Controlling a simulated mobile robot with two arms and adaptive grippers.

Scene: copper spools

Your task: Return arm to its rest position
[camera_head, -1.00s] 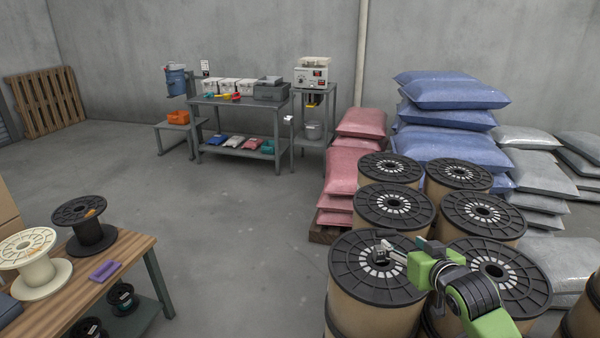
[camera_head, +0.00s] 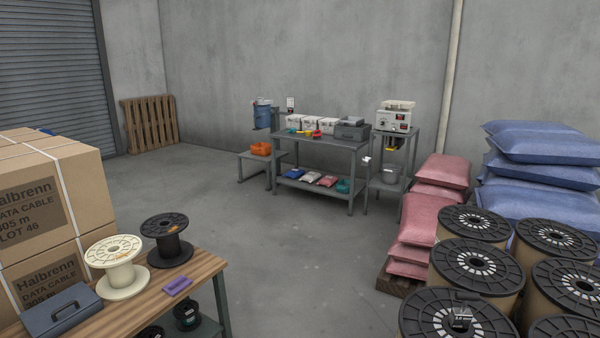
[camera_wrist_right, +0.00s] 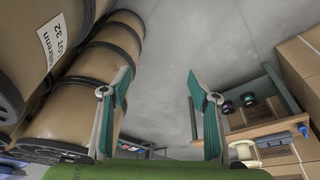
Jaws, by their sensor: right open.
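My right gripper (camera_wrist_right: 158,105) is open and empty in the right wrist view. Its two teal-lined fingers stand wide apart, with grey floor visible between them. Tall brown cable drums (camera_wrist_right: 85,75) rise close on the left of that view, next to the left finger. In the head view, a small grey part that looks like its fingertips (camera_head: 462,315) shows over the nearest drum (camera_head: 425,310) at the lower right. The rest of the right arm is out of that picture. My left gripper is in neither view.
A wooden table (camera_head: 203,268) at lower left holds a cream spool (camera_head: 118,275), a black spool (camera_head: 168,245) and a purple block (camera_head: 177,286). Stacked cartons (camera_head: 60,190) stand beside it. Pink sacks (camera_head: 425,220) sit behind the drums. The middle floor is clear.

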